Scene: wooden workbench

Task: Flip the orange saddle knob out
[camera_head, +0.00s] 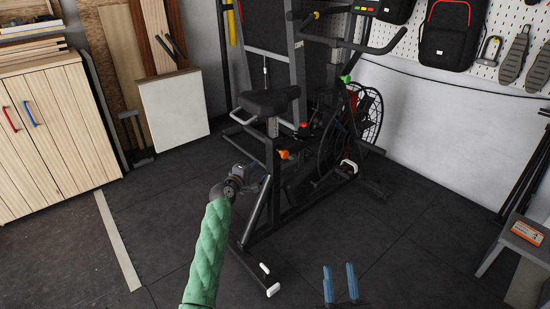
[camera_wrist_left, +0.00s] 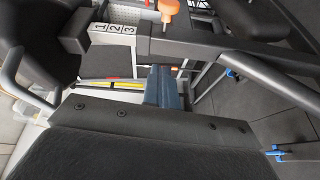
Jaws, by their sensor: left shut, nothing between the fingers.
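The orange saddle knob (camera_head: 284,154) sticks out from the seat post of the black exercise bike, below the black saddle (camera_head: 268,101). In the left wrist view the knob (camera_wrist_left: 169,10) is near the top edge, beside a numbered label (camera_wrist_left: 112,28). My left gripper (camera_head: 258,174) is left of and below the knob, apart from it. Its blue fingers (camera_wrist_left: 163,84) are together and empty, pointing toward the frame below the knob. My right gripper (camera_head: 340,283) shows at the bottom edge as two blue fingers held apart, empty and away from the bike.
The bike's fan wheel (camera_head: 365,120) and handlebars stand behind the post. The bike's rear foot (camera_head: 268,280) is near my left arm. A wooden cabinet (camera_head: 45,135) and a white panel (camera_head: 173,108) stand left. A low bench (camera_head: 525,235) is right. Dark floor is open around.

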